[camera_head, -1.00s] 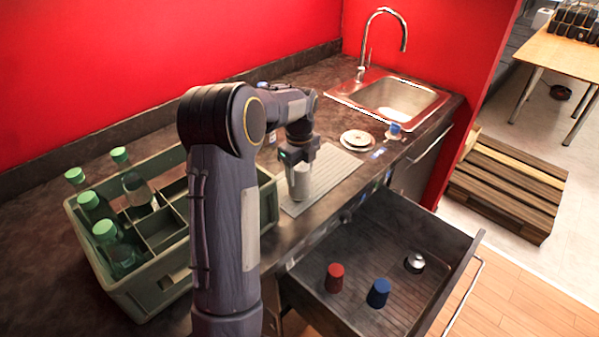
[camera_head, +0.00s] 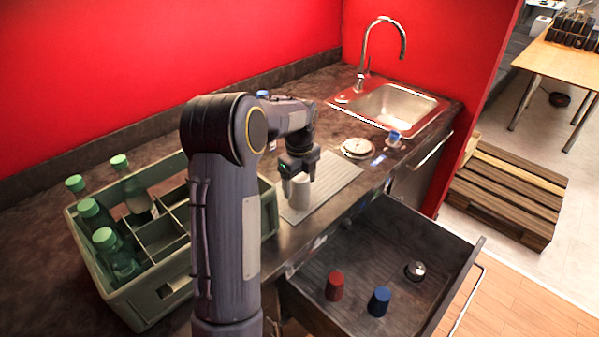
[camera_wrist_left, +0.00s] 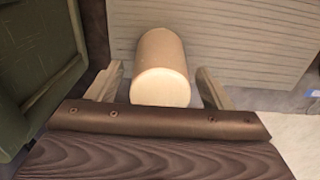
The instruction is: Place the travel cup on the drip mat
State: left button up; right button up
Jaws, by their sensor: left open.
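The travel cup (camera_head: 301,194) is a pale cream cylinder. It appears to stand on the left part of the grey ribbed drip mat (camera_head: 338,176), near the mat's edge. In the left wrist view the cup (camera_wrist_left: 161,68) is between the two fingers, with its round pale end towards the camera, and the ribbed mat (camera_wrist_left: 235,40) lies behind it. My left gripper (camera_head: 299,178) is over the cup from above. It is open, with a gap visible between the cup and each finger (camera_wrist_left: 160,86). My right gripper is not in view.
A green crate (camera_head: 165,290) with several bottles stands left of the mat. A small plate (camera_head: 357,147), a blue-topped item (camera_head: 394,138) and the sink (camera_head: 395,104) lie beyond. The open drawer (camera_head: 440,255) in front holds a red cup (camera_head: 335,286), a blue cup (camera_head: 379,301) and a metal item (camera_head: 415,270).

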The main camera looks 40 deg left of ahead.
pick_arm(q)
notch_tip(320, 180, up, 12)
jog(key=shift+f, duration=0.25)
jog(key=shift+r, duration=0.3)
jog(key=shift+s+d, duration=0.1)
jog(key=shift+s, duration=0.1)
jog(key=s+d+r+n+t+h, duration=0.2)
jog(key=s+d+n+t+h, duration=0.15)
jog(key=s+d+n, duration=1.05)
jog(key=s+d+f+n+t, duration=0.2)
jog(key=s+d+f+n, duration=0.4)
jog(key=s, duration=0.5)
jog(key=shift+d+f+n, duration=0.4)
jog(key=shift+d+f, duration=0.05)
jog(key=shift+d, duration=0.5)
jog(key=shift+s, duration=0.1)
